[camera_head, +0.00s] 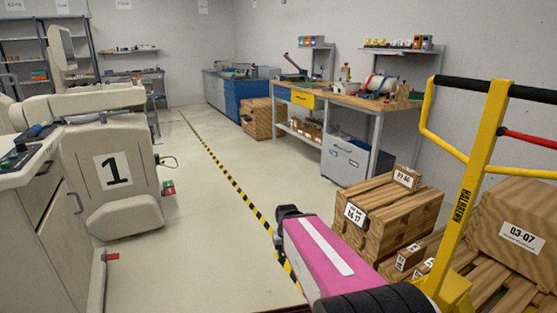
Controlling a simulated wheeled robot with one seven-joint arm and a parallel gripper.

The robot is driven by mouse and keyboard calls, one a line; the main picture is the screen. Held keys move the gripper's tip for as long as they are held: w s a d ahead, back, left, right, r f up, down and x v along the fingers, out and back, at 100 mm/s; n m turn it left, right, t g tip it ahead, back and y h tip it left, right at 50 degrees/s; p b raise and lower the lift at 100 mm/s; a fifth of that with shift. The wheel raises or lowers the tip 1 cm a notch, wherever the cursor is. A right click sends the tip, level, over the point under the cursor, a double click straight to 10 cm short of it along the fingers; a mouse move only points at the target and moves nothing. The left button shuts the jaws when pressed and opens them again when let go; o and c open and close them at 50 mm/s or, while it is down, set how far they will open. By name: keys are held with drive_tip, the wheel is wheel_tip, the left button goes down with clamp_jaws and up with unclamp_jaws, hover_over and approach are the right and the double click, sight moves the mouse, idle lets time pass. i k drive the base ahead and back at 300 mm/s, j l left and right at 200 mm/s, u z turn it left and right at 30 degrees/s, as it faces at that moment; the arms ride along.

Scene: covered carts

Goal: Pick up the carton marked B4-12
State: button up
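Wooden-looking cartons stand at the lower right. A large carton (385,225) bears a white label that reads roughly "B4 17" or "B4 12"; the last digit is too small to be sure. A small carton (405,177) on top has a label that looks like "07-60". Smaller labelled cartons (408,258) lie in front of it, their marks unreadable. A big carton (515,225) at the right edge is marked "03-07". My arm's pink link and black joints cross the bottom centre and hide part of the stack's near side. I make out no gripper fingers.
A yellow cart frame (475,190) with a black bar rises at the right, before the cartons. A white machine marked 1 (115,170) stands left. A workbench (335,100) lines the right wall. The floor (215,225) along the striped line is clear.

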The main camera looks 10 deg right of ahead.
sight(408, 256)
drive_tip(key=i, duration=1.85)
drive_tip(key=i+z, duration=0.2)
drive_tip(key=z, duration=0.25)
drive_tip(key=i+j+z, duration=0.1)
drive_tip(key=z, duration=0.35)
drive_tip(key=i+j+z, duration=0.15)
drive_tip(key=z, duration=2.15)
drive_tip(key=i+j, duration=0.05)
drive_tip(key=j, duration=0.05)
